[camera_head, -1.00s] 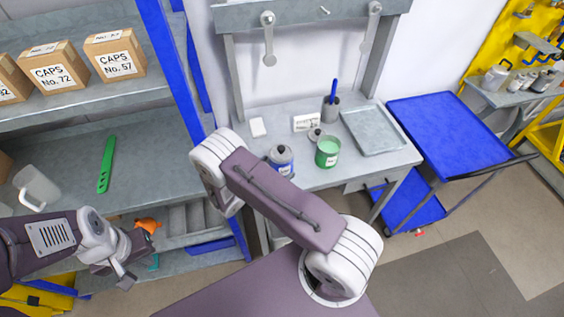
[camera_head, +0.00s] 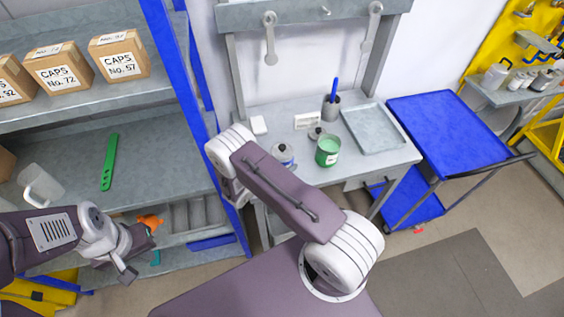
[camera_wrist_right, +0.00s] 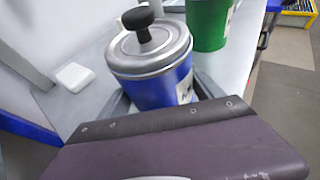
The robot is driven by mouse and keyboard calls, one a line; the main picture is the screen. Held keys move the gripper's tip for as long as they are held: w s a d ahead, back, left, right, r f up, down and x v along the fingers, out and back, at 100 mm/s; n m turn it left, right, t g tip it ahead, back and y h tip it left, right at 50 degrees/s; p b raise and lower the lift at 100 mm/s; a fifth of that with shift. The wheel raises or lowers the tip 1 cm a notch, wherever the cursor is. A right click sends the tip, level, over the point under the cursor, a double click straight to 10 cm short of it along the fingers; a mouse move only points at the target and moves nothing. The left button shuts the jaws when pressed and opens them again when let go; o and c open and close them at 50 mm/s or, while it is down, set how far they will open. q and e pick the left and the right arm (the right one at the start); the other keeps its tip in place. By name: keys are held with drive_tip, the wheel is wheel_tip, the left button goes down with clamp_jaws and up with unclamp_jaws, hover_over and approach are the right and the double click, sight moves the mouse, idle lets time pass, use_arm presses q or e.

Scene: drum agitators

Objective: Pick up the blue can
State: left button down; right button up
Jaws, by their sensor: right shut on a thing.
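The blue can (camera_head: 286,160) has a silver lid with a black knob and a white label. It is partly hidden by my right arm in the head view, at the workbench. In the right wrist view the blue can (camera_wrist_right: 152,65) is upright between the fingers of my right gripper (camera_wrist_right: 158,98), which is shut on it. The can's base is hidden, so I cannot tell whether it touches the bench. My left gripper (camera_head: 136,262) is at the lower left by the shelf; its jaw gap does not show clearly.
A green can (camera_head: 328,152) stands close right of the blue can. A grey tray (camera_head: 402,128), a pen cup (camera_head: 331,108) and a white block (camera_head: 258,125) are on the bench. A blue cart (camera_head: 450,125) stands right. The blue shelf post (camera_head: 185,85) is left.

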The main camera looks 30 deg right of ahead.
sight(282, 158)
drive_tip(key=shift+r, duration=0.45)
drive_tip(key=r, duration=0.1)
drive_tip(key=r+b, duration=0.1)
drive_tip(key=s+r, duration=0.1)
drive_tip(key=shift+a+r, duration=0.25)
drive_tip(key=shift+r, duration=0.15)
drive_tip(key=s+a+r+b, duration=0.1)
drive_tip(key=s+a+r, duration=0.2)
drive_tip(key=s+r, duration=0.3)
drive_tip(key=s, duration=0.4)
drive_tip(key=shift+a+b, duration=0.2)
drive_tip(key=shift+b, duration=0.2)
